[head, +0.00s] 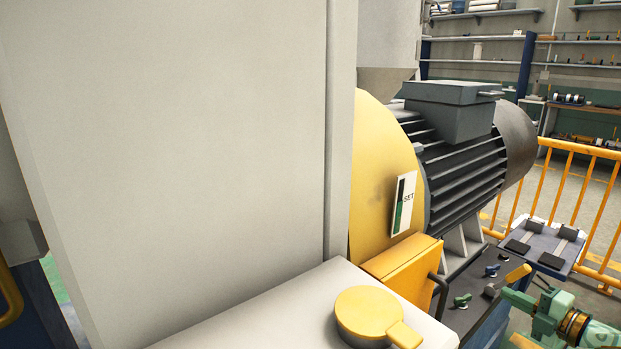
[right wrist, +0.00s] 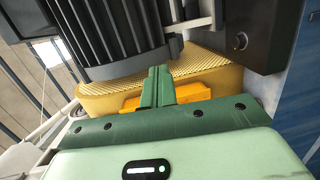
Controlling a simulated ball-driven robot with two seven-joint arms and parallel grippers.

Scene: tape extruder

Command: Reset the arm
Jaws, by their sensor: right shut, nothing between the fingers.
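My right gripper (head: 508,295) is at the lower right of the head view, green, with its fingers pointing left towards the machine. In the right wrist view the two green fingers (right wrist: 158,82) are together with nothing between them. They are in front of a dark ribbed housing and a yellow textured part. My left gripper and left arm are not in the head view.
A large pale cabinet (head: 180,150) fills the left. Beside it are a yellow guard (head: 378,170), a finned grey motor (head: 465,165) and a panel with small levers (head: 490,270). A yellow railing (head: 580,190) stands at the right. A round yellow cap (head: 362,309) is in front.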

